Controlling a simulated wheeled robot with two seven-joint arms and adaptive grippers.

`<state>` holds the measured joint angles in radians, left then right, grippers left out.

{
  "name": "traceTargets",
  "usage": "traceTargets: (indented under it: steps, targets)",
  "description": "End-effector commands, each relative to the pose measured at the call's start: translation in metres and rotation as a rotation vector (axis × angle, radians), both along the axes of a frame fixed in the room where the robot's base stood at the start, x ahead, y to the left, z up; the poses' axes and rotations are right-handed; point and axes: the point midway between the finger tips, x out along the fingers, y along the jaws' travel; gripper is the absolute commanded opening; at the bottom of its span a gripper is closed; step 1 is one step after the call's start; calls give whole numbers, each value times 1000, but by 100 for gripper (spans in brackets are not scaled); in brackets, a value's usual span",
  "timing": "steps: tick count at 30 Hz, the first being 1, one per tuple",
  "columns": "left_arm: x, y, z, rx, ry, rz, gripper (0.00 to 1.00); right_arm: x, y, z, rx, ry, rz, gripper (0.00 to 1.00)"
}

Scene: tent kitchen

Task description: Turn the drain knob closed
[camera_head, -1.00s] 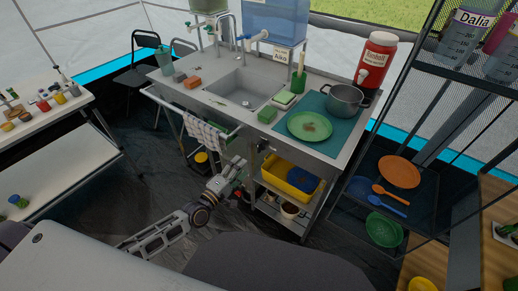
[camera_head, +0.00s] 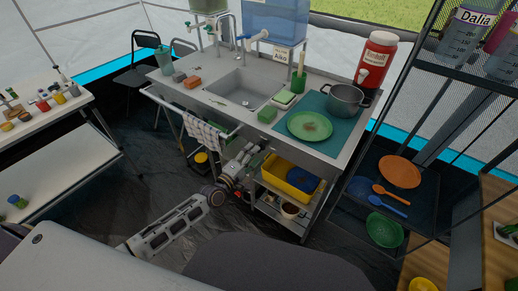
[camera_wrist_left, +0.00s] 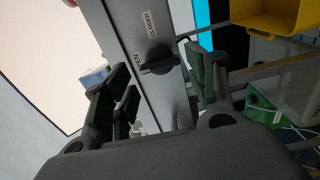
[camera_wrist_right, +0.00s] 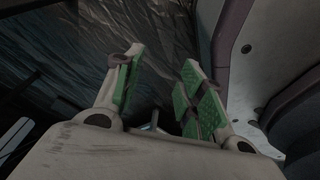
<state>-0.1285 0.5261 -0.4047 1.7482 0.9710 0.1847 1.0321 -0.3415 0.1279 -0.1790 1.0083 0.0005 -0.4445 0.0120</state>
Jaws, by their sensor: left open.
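The dark drain knob (camera_wrist_left: 158,64) sits on the grey front panel of the sink unit (camera_wrist_left: 132,25) in the left wrist view. A CLOSED label (camera_wrist_left: 150,24) is above it, and a partly hidden label ending in EN (camera_wrist_left: 138,58) is at its left. The knob's bar lies roughly crosswise in that picture. My left gripper (camera_wrist_left: 160,70) is open, with the knob between its fingers in the picture; I see no clear contact. In the head view my left gripper (camera_head: 254,158) is at the unit's front and hides the knob. My right gripper (camera_wrist_right: 164,64) is open and empty.
A yellow tub (camera_head: 285,182) stands on the shelf just right of my left gripper. A checked towel (camera_head: 205,137) hangs on the front rail to its left. A green plate (camera_head: 309,126) lies on the counter above. Dark floor (camera_wrist_right: 60,60) lies beyond my right gripper.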

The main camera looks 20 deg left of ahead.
Motion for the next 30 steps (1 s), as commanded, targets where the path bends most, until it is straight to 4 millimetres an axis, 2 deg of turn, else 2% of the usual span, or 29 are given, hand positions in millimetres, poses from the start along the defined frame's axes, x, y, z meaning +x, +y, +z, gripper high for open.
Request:
traceTargets:
  steps: [15,30]
  targets:
    - [39,-14,0,0,-1,0,57,10,6,3,8,-15,-2,40]
    - [47,-17,0,-1,0,0,57,6,6,2,7,-8,-2,40]
